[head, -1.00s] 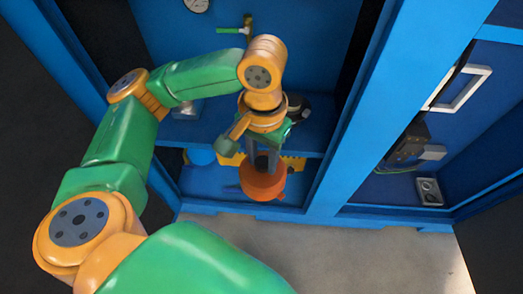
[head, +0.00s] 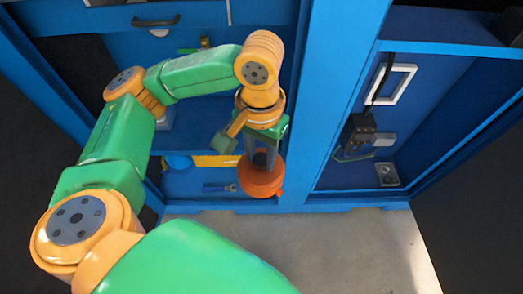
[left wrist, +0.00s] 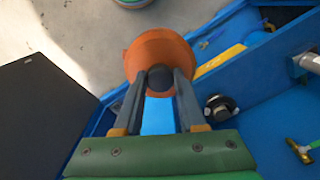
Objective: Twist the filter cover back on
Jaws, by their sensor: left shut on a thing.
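The orange round cover (head: 262,183) hangs below my left gripper (head: 261,159) in the head view, in front of the lower part of the blue cabinet. In the left wrist view the cover (left wrist: 150,49) shows as an orange disc with a dark knob (left wrist: 160,78). My left gripper (left wrist: 160,84) is shut on that knob. A black round fitting (left wrist: 219,107) with a pale ring sits on the blue shelf, right of the fingers and apart from the cover. My right gripper is in neither view.
The blue cabinet post (head: 325,110) stands close right of the held cover. The floor (head: 320,240) in front is clear.

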